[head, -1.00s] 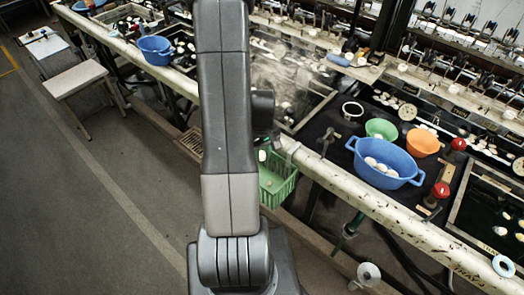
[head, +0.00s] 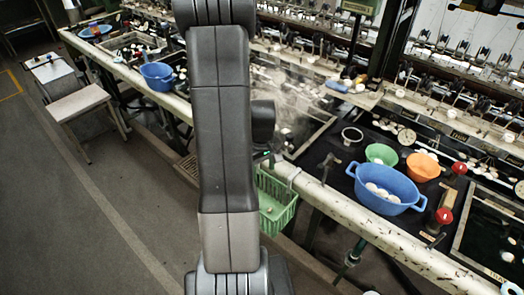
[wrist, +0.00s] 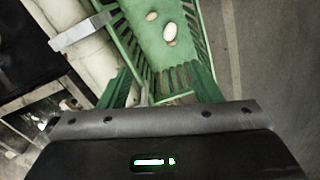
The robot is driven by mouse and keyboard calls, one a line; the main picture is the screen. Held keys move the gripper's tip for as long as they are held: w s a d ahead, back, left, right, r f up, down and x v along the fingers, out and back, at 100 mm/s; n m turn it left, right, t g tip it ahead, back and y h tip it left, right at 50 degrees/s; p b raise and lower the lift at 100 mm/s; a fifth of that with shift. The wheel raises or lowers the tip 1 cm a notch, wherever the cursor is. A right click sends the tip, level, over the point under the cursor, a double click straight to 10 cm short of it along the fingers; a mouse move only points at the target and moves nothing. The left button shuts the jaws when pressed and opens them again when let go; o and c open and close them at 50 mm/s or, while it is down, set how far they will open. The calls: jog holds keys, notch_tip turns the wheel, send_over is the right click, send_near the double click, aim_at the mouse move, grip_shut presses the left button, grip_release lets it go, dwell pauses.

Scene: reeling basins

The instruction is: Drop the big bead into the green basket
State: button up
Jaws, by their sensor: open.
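The green basket (head: 277,205) hangs at the front of the bench in the head view, partly behind my arm. Its inside (wrist: 157,68) shows below my gripper in the wrist view. A white, egg-shaped bead (wrist: 170,31) lies on the basket floor, apart from my fingers; it looks like the big bead. A smaller tan bead (wrist: 151,16) lies near it, and a brownish spot beside the white bead is too small to name. My gripper (wrist: 162,88) is open and empty above the basket's near end, with its fingers spread wide. The head view mostly hides it.
A pale pipe rail (head: 345,205) runs along the bench front beside the basket. A blue basin (head: 388,203) with white pieces, a green bowl (head: 380,153) and an orange bowl (head: 423,166) stand right of it. A stool (head: 78,101) stands left; floor between is clear.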

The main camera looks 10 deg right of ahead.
notch_tip(320, 180, up, 9)
jog(key=shift+f, duration=0.2)
jog(key=shift+f, duration=0.1)
dwell(0.6)
notch_tip(320, 180, down, 12)
jog(key=p, duration=0.1)
jog(key=shift+f, duration=0.15)
dwell(0.7)
